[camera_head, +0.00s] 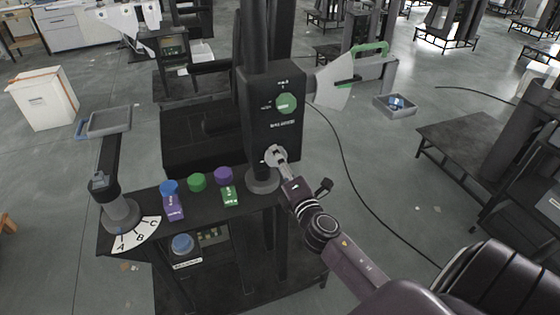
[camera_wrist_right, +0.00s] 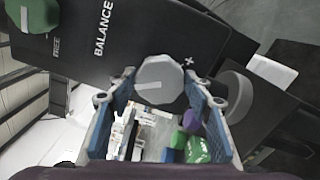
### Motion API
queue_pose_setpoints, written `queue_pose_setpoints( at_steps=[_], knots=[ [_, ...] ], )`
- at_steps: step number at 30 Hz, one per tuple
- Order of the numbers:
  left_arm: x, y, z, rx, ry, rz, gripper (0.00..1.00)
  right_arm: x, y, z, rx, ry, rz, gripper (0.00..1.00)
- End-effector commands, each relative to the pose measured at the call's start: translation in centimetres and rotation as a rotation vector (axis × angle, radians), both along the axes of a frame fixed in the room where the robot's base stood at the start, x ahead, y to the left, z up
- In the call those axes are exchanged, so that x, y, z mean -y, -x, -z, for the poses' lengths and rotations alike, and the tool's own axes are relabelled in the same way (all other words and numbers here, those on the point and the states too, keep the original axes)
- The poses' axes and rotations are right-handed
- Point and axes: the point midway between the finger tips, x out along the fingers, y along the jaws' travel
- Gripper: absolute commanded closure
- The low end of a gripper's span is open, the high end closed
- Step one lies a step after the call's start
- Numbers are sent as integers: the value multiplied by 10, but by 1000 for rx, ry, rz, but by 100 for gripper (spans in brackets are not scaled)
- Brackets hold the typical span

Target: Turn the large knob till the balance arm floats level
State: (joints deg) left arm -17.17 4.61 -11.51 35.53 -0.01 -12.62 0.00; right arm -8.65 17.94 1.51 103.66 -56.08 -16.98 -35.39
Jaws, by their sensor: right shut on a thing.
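The large grey knob (camera_head: 272,154) is on the front of the black column housing (camera_head: 262,131), low down. In the right wrist view the knob (camera_wrist_right: 160,79) is faceted, with a pale index line, below the word BALANCE. My right gripper (camera_head: 278,156) is shut on it, with one blue-padded finger at each side in the wrist view (camera_wrist_right: 160,92). The balance arm (camera_head: 372,69) sticks out right of the housing and carries a small tray (camera_head: 395,107). A white fan-shaped scale (camera_head: 330,92) is beside it; its exact reading is too small to tell. My left gripper is not in view.
A green knob (camera_head: 287,103) sits above the grey one; it shows as FREE-labelled in the wrist view (camera_wrist_right: 30,16). Blue (camera_head: 169,187), green (camera_head: 196,182) and purple (camera_head: 223,174) pieces stand on the black bench. A lever post (camera_head: 120,212) with an A-B-C dial is left.

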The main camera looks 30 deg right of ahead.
Motion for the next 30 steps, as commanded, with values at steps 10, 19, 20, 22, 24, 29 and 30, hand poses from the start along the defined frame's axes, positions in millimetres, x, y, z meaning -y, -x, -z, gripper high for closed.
queue_pose_setpoints(
  at_steps=[10, 19, 20, 22, 24, 29, 30],
  knots=[
    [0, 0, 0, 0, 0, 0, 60, -1, 0, 1, -6, 22, -2, 78],
    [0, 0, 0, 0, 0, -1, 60, -1, 0, 1, -6, 20, -2, 43],
    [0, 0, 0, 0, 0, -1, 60, -1, 0, 1, -6, 20, -2, 40],
    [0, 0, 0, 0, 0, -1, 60, -1, 0, 1, -6, 20, -1, 36],
    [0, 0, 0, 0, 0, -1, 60, -1, 0, 1, -6, 20, -1, 36],
    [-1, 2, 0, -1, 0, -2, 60, -1, 0, 0, -6, 20, -1, 36],
    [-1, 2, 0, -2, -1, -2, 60, -1, 1, 1, -6, 20, -1, 36]
  ],
)
